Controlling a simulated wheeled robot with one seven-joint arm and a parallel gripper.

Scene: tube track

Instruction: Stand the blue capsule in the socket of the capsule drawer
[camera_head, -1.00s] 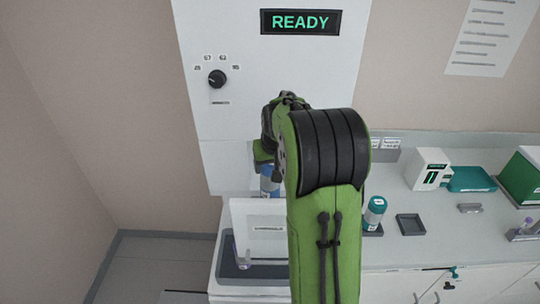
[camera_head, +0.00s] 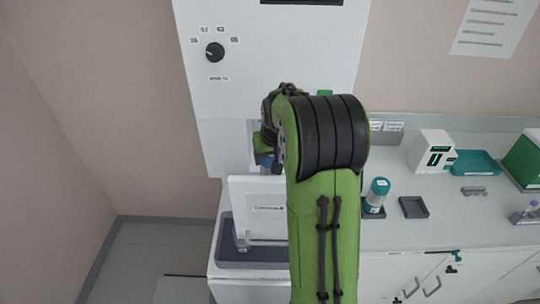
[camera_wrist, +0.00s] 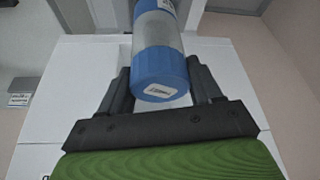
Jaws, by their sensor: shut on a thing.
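The blue capsule (camera_wrist: 158,72) has blue ends and a pale grey middle band. In the wrist view it sits between the two fingers of my gripper (camera_wrist: 160,80), which is shut on it. In the head view, a small blue part of the capsule (camera_head: 266,160) shows below my gripper (camera_head: 264,146), just behind the top edge of a white labelled panel that looks like the capsule drawer's front (camera_head: 258,210). The panel hides the capsule's lower part. The socket is hidden, so I cannot tell whether the capsule touches it.
A white cabinet (camera_head: 235,100) with a black knob (camera_head: 215,52) rises behind. Right on the counter are a teal-capped container (camera_head: 376,194), an empty dark tray (camera_head: 413,207), a white device (camera_head: 430,152) and a teal tray (camera_head: 475,163). A dark tray (camera_head: 228,246) lies below the panel.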

